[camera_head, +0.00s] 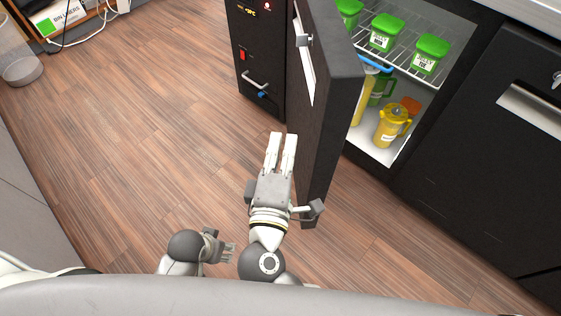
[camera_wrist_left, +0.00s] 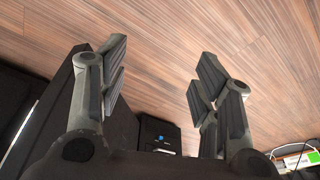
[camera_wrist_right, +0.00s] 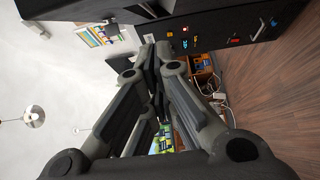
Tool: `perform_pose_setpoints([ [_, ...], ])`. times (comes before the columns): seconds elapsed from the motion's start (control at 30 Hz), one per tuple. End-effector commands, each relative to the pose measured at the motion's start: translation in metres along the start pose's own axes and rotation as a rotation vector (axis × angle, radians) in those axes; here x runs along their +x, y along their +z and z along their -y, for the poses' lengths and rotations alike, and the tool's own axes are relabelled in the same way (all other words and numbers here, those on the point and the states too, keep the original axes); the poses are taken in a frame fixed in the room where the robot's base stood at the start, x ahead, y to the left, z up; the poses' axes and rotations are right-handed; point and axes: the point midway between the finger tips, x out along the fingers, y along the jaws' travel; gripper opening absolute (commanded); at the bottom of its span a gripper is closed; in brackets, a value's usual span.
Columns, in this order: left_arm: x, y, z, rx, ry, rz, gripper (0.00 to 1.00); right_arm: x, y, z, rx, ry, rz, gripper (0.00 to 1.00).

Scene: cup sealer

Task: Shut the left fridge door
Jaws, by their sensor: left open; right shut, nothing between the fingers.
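The left fridge door (camera_head: 330,100) is black and stands wide open in the head view, its outer face turned left. The fridge interior (camera_head: 385,148) is lit and open to its right. My right gripper (camera_head: 282,137) is shut and empty, just left of the door's outer face, fingers pointing up the picture. I cannot tell whether it touches the door. My left gripper (camera_head: 231,252) is open and empty, low in the head view over the floor. Its spread fingers show in the left wrist view (camera_wrist_left: 165,80). The right wrist view shows the closed right fingers (camera_wrist_right: 160,65).
Green-lidded tubs (camera_head: 387,32) stand on a wire rack, with a yellow jug (camera_head: 392,125) below. A black cabinet (camera_head: 260,60) stands left of the door. A closed black door (camera_head: 490,150) is at right. A wire bin (camera_head: 20,65) is far left. The wooden floor (camera_head: 150,120) is clear.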

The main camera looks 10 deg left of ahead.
Motion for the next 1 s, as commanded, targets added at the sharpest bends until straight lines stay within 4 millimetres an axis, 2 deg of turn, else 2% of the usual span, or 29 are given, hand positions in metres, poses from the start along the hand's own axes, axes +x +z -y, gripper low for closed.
perform_pose_setpoints([
  [0.03,0.001,0.000,0.000,0.000,0.000,0.000,0.58,0.012,0.000,-0.001,-0.001,0.003,0.002,0.00],
  [0.13,0.003,0.001,0.000,0.000,0.001,0.000,0.58,0.032,0.000,-0.001,0.001,0.002,0.001,0.00],
  [0.23,0.008,0.003,-0.001,0.001,0.001,0.005,0.58,0.034,0.018,0.000,-0.002,-0.001,0.000,0.00],
  [0.4,0.015,0.006,-0.001,0.002,0.002,0.008,0.58,0.038,0.034,0.001,-0.002,-0.001,0.000,0.00],
  [1.0,0.017,0.005,-0.001,0.002,0.002,0.003,0.58,0.040,0.042,0.000,-0.001,-0.001,-0.006,0.00],
])
